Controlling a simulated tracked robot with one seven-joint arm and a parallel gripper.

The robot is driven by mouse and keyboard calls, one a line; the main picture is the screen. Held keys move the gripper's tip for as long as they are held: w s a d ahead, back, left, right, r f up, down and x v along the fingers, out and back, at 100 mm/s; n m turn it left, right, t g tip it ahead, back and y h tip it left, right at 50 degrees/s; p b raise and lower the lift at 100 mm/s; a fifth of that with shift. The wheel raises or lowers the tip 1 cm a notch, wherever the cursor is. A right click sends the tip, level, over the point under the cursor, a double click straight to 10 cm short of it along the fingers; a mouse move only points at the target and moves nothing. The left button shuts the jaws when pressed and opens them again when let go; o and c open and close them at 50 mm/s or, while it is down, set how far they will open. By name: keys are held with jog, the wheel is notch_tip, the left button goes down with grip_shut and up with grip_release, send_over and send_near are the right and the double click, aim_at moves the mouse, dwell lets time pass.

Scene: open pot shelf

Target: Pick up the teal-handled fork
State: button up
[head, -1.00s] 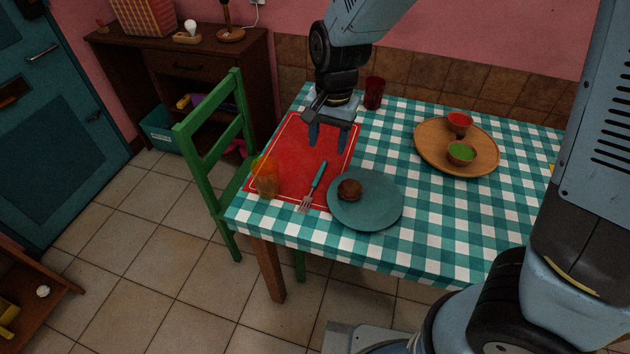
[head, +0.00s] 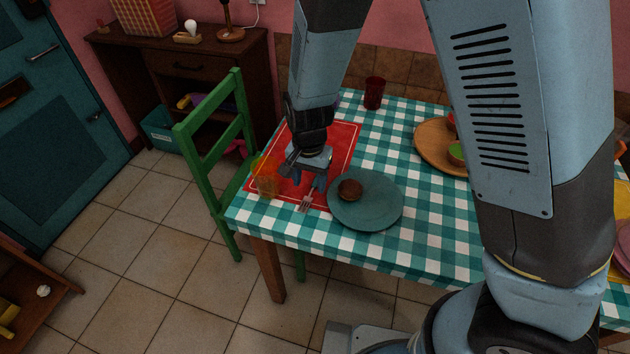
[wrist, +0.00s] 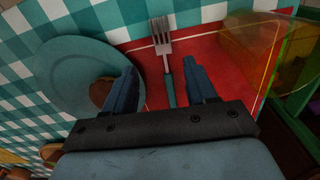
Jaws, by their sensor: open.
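The teal-handled fork (head: 305,203) lies on the red placemat (head: 345,138), its tines toward the near edge of the table. My gripper (head: 306,178) is open above it and covers most of the handle in the head view. In the wrist view the fork (wrist: 163,48) shows its metal tines and part of its teal handle between the two fingers of my gripper (wrist: 160,85). The far end of the handle is hidden behind the gripper body. I cannot tell whether the fingers touch the placemat.
A dark red cup (head: 374,92) stands behind. A wooden tray (head: 428,142) with small bowls is at right.

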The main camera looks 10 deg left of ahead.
aim_at(309, 197)
jog(key=shift+w+a+f, duration=0.15)
jog(key=shift+w+f, duration=0.05)
jog(key=shift+f, duration=1.2)
jog(key=shift+w+a+f, duration=0.1)
jog(key=shift+w+f, duration=0.05)
jog(key=shift+f, duration=1.25)
grip_shut()
